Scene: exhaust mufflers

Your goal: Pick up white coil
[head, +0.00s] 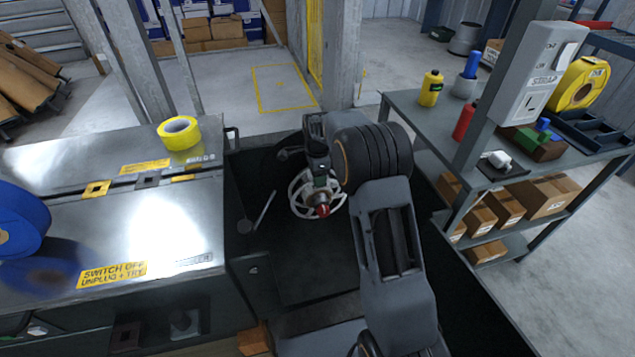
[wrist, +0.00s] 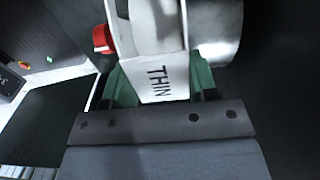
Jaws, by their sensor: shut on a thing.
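The white coil (head: 301,196) is an open, spoked reel with a red knob (head: 323,211) at its hub. In the head view it hangs at my gripper (head: 320,178), over the dark gap between the bench and the shelf unit. The far side of the coil is hidden.
A metal bench (head: 150,235) at left holds a yellow tape roll (head: 179,133) and a blue spool (head: 20,220). A grey table (head: 440,135) at right holds a yellow bottle (head: 431,88), a red bottle (head: 465,122) and a yellow reel (head: 580,84). Open floor lies behind.

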